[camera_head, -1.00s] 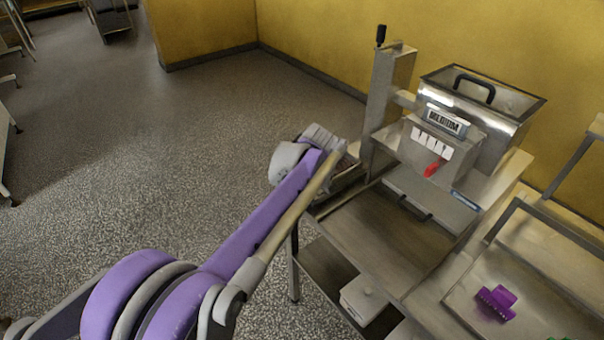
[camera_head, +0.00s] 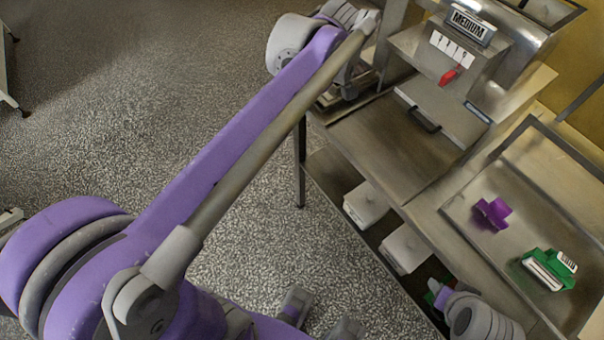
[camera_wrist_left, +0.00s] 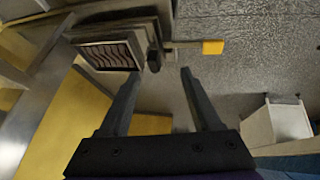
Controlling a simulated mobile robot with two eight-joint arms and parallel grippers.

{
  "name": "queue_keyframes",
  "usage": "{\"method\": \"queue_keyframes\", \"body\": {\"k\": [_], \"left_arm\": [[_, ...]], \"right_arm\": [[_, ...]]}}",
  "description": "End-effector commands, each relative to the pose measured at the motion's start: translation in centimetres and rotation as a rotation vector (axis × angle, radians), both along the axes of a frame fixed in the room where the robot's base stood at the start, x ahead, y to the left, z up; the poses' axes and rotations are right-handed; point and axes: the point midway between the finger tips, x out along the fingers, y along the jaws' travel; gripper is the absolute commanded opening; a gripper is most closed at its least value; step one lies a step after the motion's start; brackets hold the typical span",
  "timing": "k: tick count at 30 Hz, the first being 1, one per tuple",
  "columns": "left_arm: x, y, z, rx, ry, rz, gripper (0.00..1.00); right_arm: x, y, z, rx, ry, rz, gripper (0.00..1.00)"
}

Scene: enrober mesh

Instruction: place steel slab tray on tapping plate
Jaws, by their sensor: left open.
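A flat steel slab (camera_head: 385,150) lies level in front of the machine in the head view. A rimmed steel tray (camera_head: 545,165) lies on the counter to its right. I cannot tell which of these is the slab tray or the tapping plate. My left arm reaches to the slab's far left corner, and its fingers are hidden there. In the left wrist view my left gripper (camera_wrist_left: 160,92) is open and empty. A dark-framed panel with wavy lines (camera_wrist_left: 107,55) and a rod with a yellow end (camera_wrist_left: 212,47) lie beyond the fingers. A grey part, seemingly my right wrist, shows at the lower right; its fingers are unclear.
The machine (camera_head: 455,50) has a "MEDIUM" label and a red lever (camera_head: 452,76). A purple piece (camera_head: 491,212) and a green block (camera_head: 548,268) lie in the rimmed tray. White boxes (camera_head: 366,204) stand on the lower shelf. Open floor lies left.

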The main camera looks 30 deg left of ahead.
Motion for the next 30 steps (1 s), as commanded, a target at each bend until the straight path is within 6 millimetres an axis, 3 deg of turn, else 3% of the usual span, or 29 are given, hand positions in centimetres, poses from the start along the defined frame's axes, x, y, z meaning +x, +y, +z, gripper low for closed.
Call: {"method": "queue_keyframes", "body": {"k": [9, 12, 15, 20, 30], "left_arm": [[-15.3, -6.2, -10.2, 0.066, 0.146, -0.679, 0.64], [-19.2, -7.7, -13.5, 0.096, 0.160, -0.861, 0.64], [-21.7, -8.7, -15.7, 0.122, 0.161, -0.986, 0.64], [-23.2, -9.3, -17.1, 0.142, 0.161, -1.069, 0.64], [-23.2, -9.3, -17.1, 0.144, 0.162, -1.071, 0.64]], "right_arm": [[0.0, 0.0, 0.0, 0.000, 0.000, 0.000, 0.50], [0.0, 0.0, 0.0, 0.000, 0.000, 0.000, 0.50], [0.0, 0.0, 0.0, 0.000, 0.000, 0.000, 0.50], [0.0, 0.0, 0.0, 0.000, 0.000, 0.000, 0.50], [0.0, 0.0, 0.0, 0.000, 0.000, 0.000, 0.50]]}}
